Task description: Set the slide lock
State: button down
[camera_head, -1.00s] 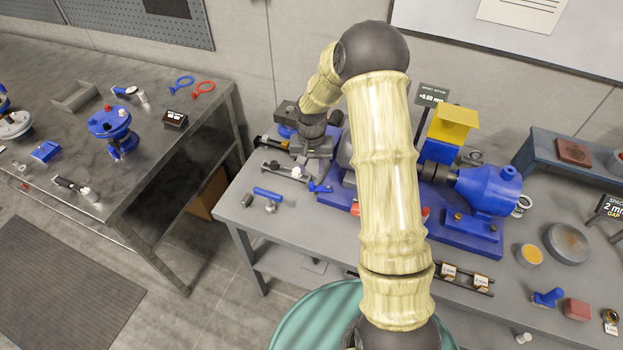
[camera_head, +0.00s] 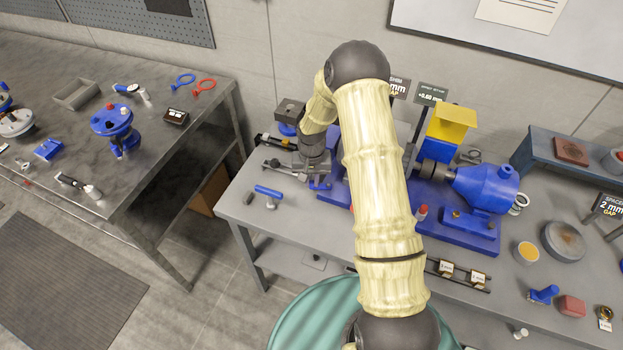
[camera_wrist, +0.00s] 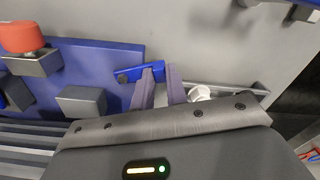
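A small blue lever (camera_wrist: 128,75) sits at the edge of the blue machine base (camera_wrist: 95,55) in the wrist view. It also shows beneath my gripper in the head view (camera_head: 321,186). No label shows whether this lever is the slide lock. My gripper (camera_wrist: 160,73) points down at the lever, with its two fingers apart and a narrow gap between them. The lever's end shows between the fingertips; whether they touch it I cannot tell. A white round knob (camera_wrist: 199,93) on a grey rail lies just right of the fingers. The arm hides part of the machine.
An orange-red knob (camera_wrist: 22,37) on a grey block and another grey block (camera_wrist: 82,102) stand left of the fingers. A blue-handled tool (camera_head: 268,191) lies on the bench left of my gripper. A blue motor-like housing (camera_head: 482,187) stands to the right. The front-left bench is mostly clear.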

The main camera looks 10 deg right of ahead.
dwell(0.4)
jog(key=shift+s+a+n+b, duration=0.1)
jog(key=shift+s+n+b, duration=0.2)
jog(key=shift+n, duration=0.5)
jog(key=shift+s+n+b, duration=0.15)
jog(key=shift+s+n, duration=0.25)
jog(key=shift+n, duration=0.4)
jog(key=n, duration=0.1)
jog(key=s+n, duration=0.1)
jog(key=n, duration=0.1)
jog(key=shift+s+n, duration=0.3)
jog(key=n, duration=0.1)
jog(key=s+d+n, duration=0.1)
jog(key=n, duration=0.1)
jog(key=shift+s+n, duration=0.2)
jog(key=shift+n, duration=0.1)
jog(key=shift+s+d+n, duration=0.25)
jog(key=shift+d+n, duration=0.05)
jog(key=shift+n, duration=0.6)
jog(key=shift+s+d+n, duration=0.25)
jog(key=shift+d+n, duration=0.05)
jog(key=shift+n, duration=0.6)
jog(key=c, duration=1.4)
grip_release()
jog(key=shift+r, duration=0.15)
